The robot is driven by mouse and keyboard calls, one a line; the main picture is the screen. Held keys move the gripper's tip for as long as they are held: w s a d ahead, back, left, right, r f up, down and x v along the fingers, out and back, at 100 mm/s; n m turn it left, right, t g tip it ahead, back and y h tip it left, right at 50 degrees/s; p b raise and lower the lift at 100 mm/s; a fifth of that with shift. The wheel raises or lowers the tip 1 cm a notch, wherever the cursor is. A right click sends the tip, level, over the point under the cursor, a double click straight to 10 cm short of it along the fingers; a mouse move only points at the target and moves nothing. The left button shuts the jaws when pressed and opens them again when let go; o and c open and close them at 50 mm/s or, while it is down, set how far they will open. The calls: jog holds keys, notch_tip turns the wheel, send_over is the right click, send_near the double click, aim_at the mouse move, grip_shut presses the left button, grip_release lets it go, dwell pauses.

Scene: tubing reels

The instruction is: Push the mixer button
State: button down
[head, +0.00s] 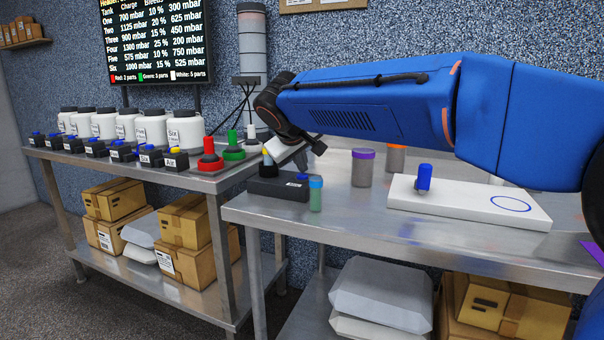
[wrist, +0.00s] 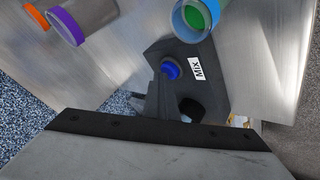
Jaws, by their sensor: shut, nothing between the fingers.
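The mixer is a black box (head: 272,189) on the near table's left end, with a white "Mix" label. In the wrist view the mixer (wrist: 208,90) shows its round blue button (wrist: 171,69). My gripper (head: 302,160) is just above the mixer in the head view. In the wrist view its dark fingers (wrist: 158,88) are together and empty, with their tips close beside the blue button. I cannot tell whether they touch it. A dark round opening shows on the box near the fingers.
A purple-lidded jar (head: 363,168) and an orange-lidded jar (head: 396,158) stand to the right. A white board (head: 460,205) with a blue-handled piece lies further right.

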aim_at(302, 176)
jog(key=shift+f, duration=0.65)
jog(key=shift+r, duration=0.25)
jog(key=shift+r, duration=3.15)
